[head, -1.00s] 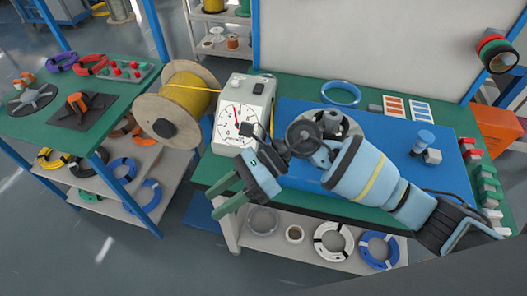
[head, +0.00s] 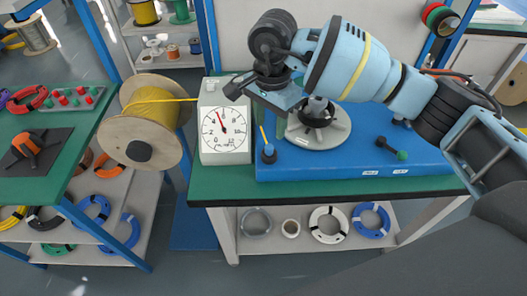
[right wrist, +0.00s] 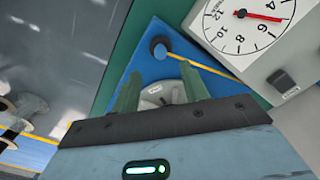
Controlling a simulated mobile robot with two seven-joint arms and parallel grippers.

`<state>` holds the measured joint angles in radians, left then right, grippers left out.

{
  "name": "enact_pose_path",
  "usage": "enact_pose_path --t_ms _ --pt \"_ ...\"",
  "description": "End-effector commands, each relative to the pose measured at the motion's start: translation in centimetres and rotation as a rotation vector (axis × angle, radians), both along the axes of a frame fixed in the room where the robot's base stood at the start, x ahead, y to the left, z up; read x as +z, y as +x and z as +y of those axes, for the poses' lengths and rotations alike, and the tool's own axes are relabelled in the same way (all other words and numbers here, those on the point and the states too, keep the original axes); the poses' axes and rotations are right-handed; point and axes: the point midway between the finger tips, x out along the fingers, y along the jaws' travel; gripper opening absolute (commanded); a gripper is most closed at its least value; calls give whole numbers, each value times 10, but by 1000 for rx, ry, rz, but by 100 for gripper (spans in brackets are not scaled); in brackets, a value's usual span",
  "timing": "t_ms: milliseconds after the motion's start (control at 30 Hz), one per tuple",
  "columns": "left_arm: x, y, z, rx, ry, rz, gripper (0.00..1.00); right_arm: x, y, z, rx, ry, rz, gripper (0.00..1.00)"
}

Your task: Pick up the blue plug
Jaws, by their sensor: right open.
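A small dark blue plug (head: 268,154) stands near the front left corner of the blue board (head: 330,166), with a yellow strand rising from it. In the right wrist view the plug (right wrist: 158,47) appears just beyond the fingertips, and the yellow strand runs off to its right. My right gripper (head: 265,97) is above and behind the plug in the head view, its fingers mostly hidden there. In the right wrist view the gripper (right wrist: 160,84) is open, its two green fingers apart with nothing between them. My left gripper is not in view.
A white dial gauge (head: 224,134) stands close left of the board. A wooden spool of yellow cable (head: 153,120) is further left. A grey round-based fixture (head: 335,133) sits behind the plug. A black piece with a green end (head: 392,148) lies on the right.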

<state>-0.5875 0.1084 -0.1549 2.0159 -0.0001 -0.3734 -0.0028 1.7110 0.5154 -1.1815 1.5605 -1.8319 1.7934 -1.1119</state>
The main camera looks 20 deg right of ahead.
Motion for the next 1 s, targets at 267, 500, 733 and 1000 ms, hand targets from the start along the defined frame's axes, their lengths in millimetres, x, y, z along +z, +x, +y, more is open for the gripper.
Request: enact_pose_path --t_ms 267,500,733,1000 --pt "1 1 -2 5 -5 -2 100 -3 1 -3 -1 -11 -3 45" --pt "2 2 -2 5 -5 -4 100 -24 1 -2 -1 -9 -3 45" --pt "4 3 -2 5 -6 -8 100 -34 1 -1 -1 -11 -1 45" --pt "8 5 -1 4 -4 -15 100 -70 1 1 -2 -9 -2 45"
